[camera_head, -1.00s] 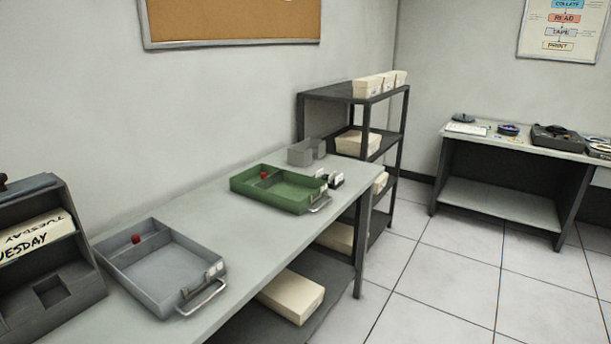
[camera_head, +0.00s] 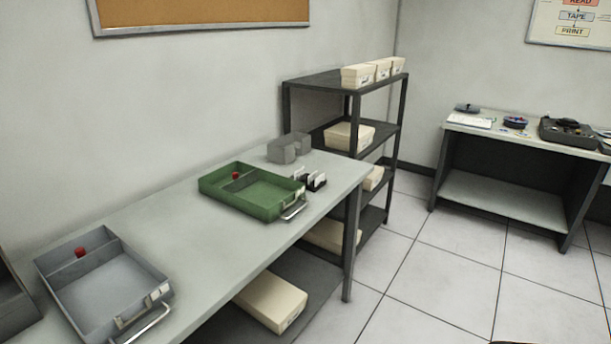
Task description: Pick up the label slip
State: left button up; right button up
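I cannot make out for certain which thing is the label slip. Small white cards (camera_head: 313,179) stand in a dark holder beside the green tray, on the long table. Small pale and coloured pieces (camera_head: 514,132) lie on the far desk, too small to tell apart. Neither of my grippers is in view.
The long table (camera_head: 190,237) holds a grey tray (camera_head: 112,292), a green tray (camera_head: 262,200) and grey blocks (camera_head: 283,152). A dark shelf rack (camera_head: 318,83) with pale boxes stands behind. The far desk (camera_head: 480,127) is at the right. Open tiled floor (camera_head: 430,270) lies between.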

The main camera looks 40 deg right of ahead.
aim_at(312, 177)
jog(key=l+u, duration=0.25)
jog(key=l, duration=1.65)
